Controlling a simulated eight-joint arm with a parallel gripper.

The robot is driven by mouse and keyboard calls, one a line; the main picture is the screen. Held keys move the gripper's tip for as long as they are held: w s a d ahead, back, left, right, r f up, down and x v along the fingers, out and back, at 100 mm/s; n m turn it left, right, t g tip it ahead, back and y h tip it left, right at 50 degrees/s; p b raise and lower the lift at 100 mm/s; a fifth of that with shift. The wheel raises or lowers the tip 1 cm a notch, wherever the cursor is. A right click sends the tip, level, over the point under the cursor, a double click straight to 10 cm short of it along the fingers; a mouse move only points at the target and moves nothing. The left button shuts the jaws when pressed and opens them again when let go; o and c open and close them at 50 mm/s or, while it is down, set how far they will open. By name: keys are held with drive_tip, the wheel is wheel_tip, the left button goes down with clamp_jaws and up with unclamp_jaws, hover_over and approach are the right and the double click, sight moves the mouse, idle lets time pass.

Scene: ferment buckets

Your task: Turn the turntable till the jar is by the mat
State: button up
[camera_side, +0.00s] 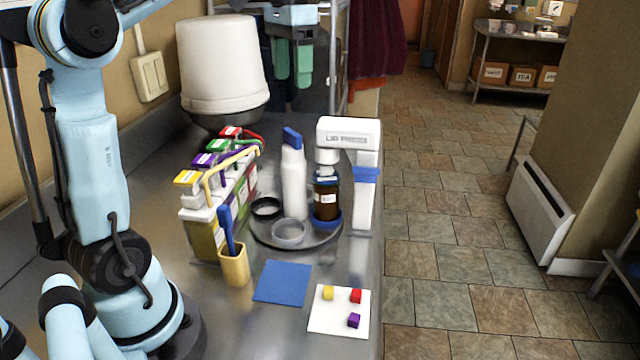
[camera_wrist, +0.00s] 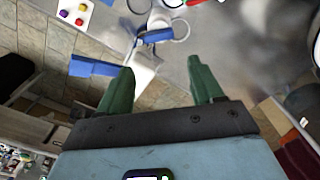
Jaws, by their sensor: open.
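The turntable (camera_side: 316,240) is a dark round disc on the metal counter in the side view. The brown jar (camera_side: 326,202), with a white label and blue at its foot, stands on its right side, beneath the head of a white device. A white bottle (camera_side: 293,183) with a blue cap, a black ring (camera_side: 266,208) and a grey ring (camera_side: 288,232) are also on or at the disc. The blue mat (camera_side: 283,283) lies flat in front of the turntable, apart from the jar. My gripper (camera_side: 292,66) is open and empty, high behind the turntable; its green fingers show in the wrist view (camera_wrist: 161,66).
The white device (camera_side: 365,200) stands tight at the turntable's right. A rack of coloured boxes (camera_side: 205,225) and a yellow cup (camera_side: 233,265) are left. A white card (camera_side: 325,322) with small cubes lies in front. A white bucket (camera_side: 220,65) is behind. The counter ends at the right.

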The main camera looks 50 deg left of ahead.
sight(294, 131)
wheel_tip(294, 131, down, 12)
drive_tip(key=shift+r, duration=0.1)
idle(0.5)
drive_tip(key=shift+c, duration=0.2)
clamp_jaws()
